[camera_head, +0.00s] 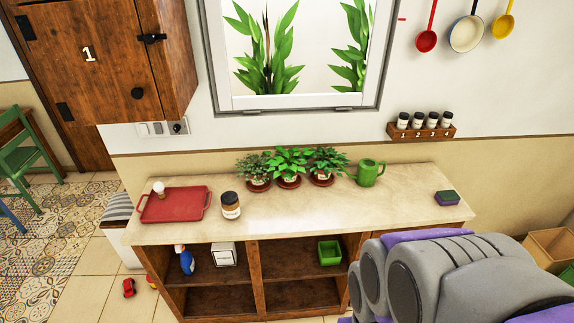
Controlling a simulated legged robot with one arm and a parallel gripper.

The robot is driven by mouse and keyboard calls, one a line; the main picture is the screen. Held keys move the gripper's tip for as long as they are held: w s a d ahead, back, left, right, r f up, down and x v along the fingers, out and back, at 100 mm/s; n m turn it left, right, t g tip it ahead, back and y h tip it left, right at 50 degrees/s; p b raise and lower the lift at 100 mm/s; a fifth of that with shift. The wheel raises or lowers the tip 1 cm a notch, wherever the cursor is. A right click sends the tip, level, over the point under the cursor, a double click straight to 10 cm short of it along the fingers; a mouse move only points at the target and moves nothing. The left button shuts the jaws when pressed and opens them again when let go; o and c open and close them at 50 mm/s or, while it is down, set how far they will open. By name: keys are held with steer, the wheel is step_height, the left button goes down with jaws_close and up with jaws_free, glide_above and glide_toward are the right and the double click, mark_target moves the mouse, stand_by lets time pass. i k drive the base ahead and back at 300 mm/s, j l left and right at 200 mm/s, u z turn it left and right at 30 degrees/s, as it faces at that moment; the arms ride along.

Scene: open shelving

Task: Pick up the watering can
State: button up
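A green watering can (367,174) stands upright on the light stone top of the open shelving unit (330,206), towards the back right. Its handle shows on the right side. It stands just right of the potted plants, with free counter to its right. My arm, grey and purple, fills the lower right of the view. My gripper cannot be made out in this view.
Several potted plants (288,166) stand left of the can. A jar (230,206) and a red tray (173,205) are further left. A purple and green sponge (447,197) lies at the right end. A spice rack (421,131) hangs on the wall behind.

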mark_target(367, 175)
steer(key=l+u, duration=0.2)
steer(key=u, duration=0.3)
steer(key=l+u, duration=0.35)
steer(key=l, duration=0.85)
steer(key=l+u, duration=0.35)
steer(key=l, duration=1.5)
steer(key=k+l, duration=0.15)
steer(key=l, duration=1.05)
steer(key=k, duration=0.05)
